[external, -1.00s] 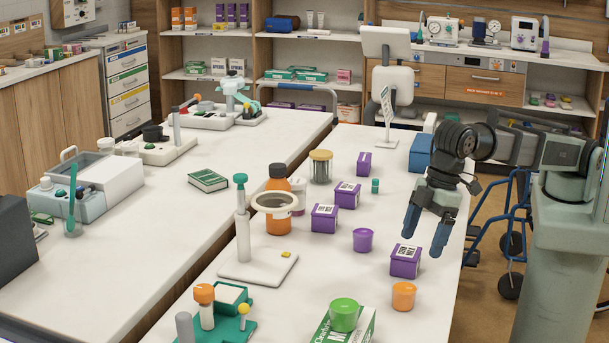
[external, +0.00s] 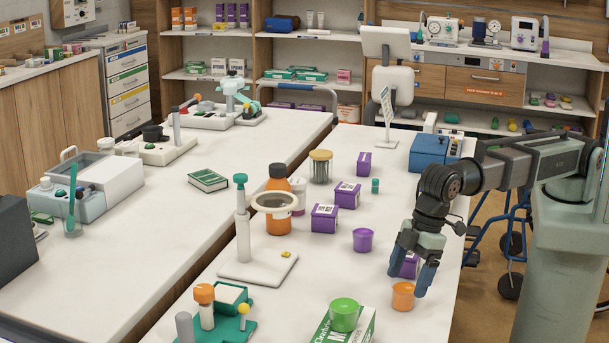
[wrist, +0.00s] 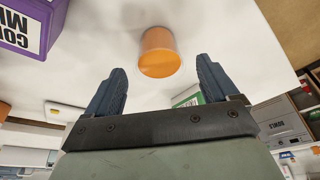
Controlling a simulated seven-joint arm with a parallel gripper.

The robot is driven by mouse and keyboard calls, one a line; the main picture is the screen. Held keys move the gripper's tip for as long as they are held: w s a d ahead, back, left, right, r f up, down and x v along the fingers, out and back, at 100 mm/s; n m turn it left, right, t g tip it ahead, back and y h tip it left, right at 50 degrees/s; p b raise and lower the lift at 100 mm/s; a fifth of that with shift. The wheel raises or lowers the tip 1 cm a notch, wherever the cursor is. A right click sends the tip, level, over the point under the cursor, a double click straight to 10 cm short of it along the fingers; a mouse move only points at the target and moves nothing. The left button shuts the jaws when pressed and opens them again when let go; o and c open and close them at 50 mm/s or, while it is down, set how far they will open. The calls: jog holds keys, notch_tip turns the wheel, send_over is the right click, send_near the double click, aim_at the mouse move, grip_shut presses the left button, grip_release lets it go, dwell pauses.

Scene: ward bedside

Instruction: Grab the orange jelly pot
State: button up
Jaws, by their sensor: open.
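The orange jelly pot (external: 403,296) stands on the white table near its right edge, in front of a purple box (external: 409,265). The purple box also shows at the upper left of the wrist view (wrist: 22,25).
A green pot (external: 344,314) sits on a green and white box (external: 352,333) to the left and front. A purple pot (external: 362,240) stands further back. A ring stand (external: 258,265) and an orange bottle (external: 278,218) are to the left. The table front right is clear.

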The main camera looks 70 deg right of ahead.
jog(key=shift+x, duration=1.35)
jog(key=shift+c, duration=0.3)
jog(key=c, duration=1)
jog(key=shift+r, duration=0.1)
